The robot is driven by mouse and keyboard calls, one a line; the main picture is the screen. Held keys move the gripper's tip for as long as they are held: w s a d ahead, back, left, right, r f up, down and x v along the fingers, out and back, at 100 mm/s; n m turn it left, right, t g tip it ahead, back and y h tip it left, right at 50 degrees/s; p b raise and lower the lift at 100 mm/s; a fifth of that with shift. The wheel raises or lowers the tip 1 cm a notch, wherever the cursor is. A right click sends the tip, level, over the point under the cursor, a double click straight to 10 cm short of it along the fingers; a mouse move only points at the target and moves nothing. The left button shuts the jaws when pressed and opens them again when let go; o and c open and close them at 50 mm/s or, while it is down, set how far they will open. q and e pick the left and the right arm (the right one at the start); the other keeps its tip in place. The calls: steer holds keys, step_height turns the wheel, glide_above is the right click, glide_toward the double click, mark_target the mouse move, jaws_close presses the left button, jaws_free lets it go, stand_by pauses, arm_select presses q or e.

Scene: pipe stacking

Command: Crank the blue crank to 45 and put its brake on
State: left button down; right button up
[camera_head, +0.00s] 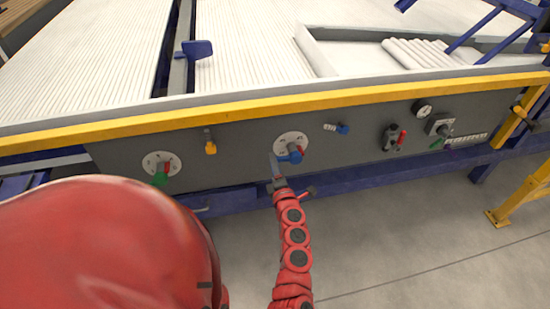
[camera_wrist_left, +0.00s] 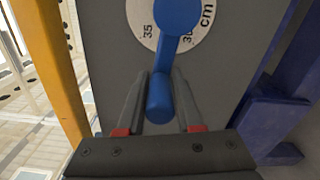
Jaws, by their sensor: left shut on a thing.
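The blue crank (camera_head: 295,153) sits on a white round dial (camera_head: 283,138) in the middle of the grey front panel. In the left wrist view the crank's blue arm (camera_wrist_left: 171,55) runs down from its hub to a handle (camera_wrist_left: 158,105). My left gripper (camera_head: 277,168) is shut on that handle, with one finger on each side in the left wrist view (camera_wrist_left: 162,82). The dial in that view (camera_wrist_left: 140,14) shows "35", a partly covered number and "cm"; the hub hides its middle. A small blue lever (camera_head: 342,128) is right of the dial. My right gripper is not in view.
A green-handled crank (camera_head: 161,176) and an orange lever (camera_head: 210,144) are left on the panel. A gauge (camera_head: 422,108) and red and green-handled controls are right. A yellow rail (camera_head: 250,106) runs above the panel; a blue beam (camera_head: 350,186) runs below.

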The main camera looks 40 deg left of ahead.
arm_select(q)
steer(key=shift+w+d+r+m+p, duration=0.3)
steer(key=shift+r+m+p, duration=0.5)
steer(key=shift+m+p, duration=0.7)
steer(key=shift+w+d+r+m+p, duration=0.25)
steer(key=shift+r+m+p, duration=0.7)
steer(key=shift+p, duration=0.9)
steer(key=shift+w+d+r+m+p, duration=0.2)
steer(key=shift+w+r+m+p, duration=0.3)
steer(key=shift+m+p, duration=1.05)
steer(key=shift+s+r, duration=0.1)
steer(key=shift+s, duration=0.05)
steer(key=c, duration=0.6)
jaws_free()
steer(key=shift+d, duration=0.1)
steer(key=shift+c, duration=0.2)
steer(key=v, duration=1.7)
steer(key=shift+s, duration=0.2)
